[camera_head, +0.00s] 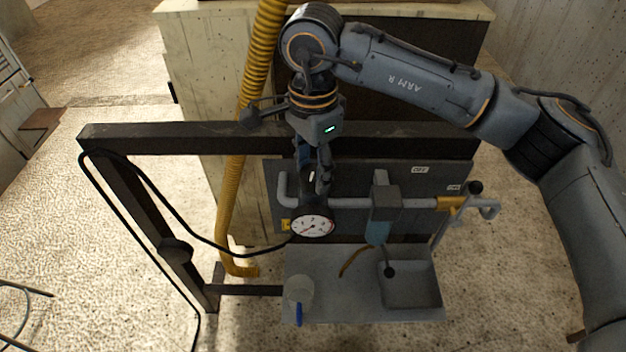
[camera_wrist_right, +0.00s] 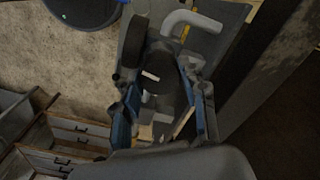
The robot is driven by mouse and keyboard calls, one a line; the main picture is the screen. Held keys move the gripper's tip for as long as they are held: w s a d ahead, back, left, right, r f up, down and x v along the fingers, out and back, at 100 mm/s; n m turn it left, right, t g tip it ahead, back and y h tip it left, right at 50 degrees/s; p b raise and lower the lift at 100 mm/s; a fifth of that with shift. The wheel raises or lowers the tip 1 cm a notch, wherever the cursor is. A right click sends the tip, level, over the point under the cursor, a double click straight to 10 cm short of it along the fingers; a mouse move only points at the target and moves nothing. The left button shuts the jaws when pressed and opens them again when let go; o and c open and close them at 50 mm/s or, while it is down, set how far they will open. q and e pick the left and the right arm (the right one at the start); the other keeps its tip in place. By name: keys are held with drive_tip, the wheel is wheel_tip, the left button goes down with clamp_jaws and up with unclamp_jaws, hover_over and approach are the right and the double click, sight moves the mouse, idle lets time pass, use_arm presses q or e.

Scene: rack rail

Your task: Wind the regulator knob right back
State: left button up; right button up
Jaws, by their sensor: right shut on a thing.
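The regulator's round white gauge (camera_head: 313,226) faces up at the front of the rack panel. The dark regulator knob (camera_head: 316,188) sits just above the gauge, mostly hidden by my right gripper (camera_head: 314,174). My right gripper points down and is shut on the knob. In the right wrist view the knob (camera_wrist_right: 166,72) shows as a dark rounded body with a small pale mark, between the blue-sided fingers of my right gripper (camera_wrist_right: 168,110). How far the knob is turned cannot be told. My left gripper is not in view.
A grey pipe (camera_head: 350,203) runs right from the regulator to a brass fitting (camera_head: 450,203). A filter with a blue bowl (camera_head: 378,232) hangs from it. A tray (camera_head: 340,300) below holds a pale cup (camera_head: 299,290).

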sight(313, 172)
drive_tip(key=shift+n+b, duration=0.8)
drive_tip(key=shift+n, duration=0.2)
drive_tip(key=o, duration=1.1)
drive_tip(key=shift+o, duration=0.2)
wheel_tip(313, 172, up, 12)
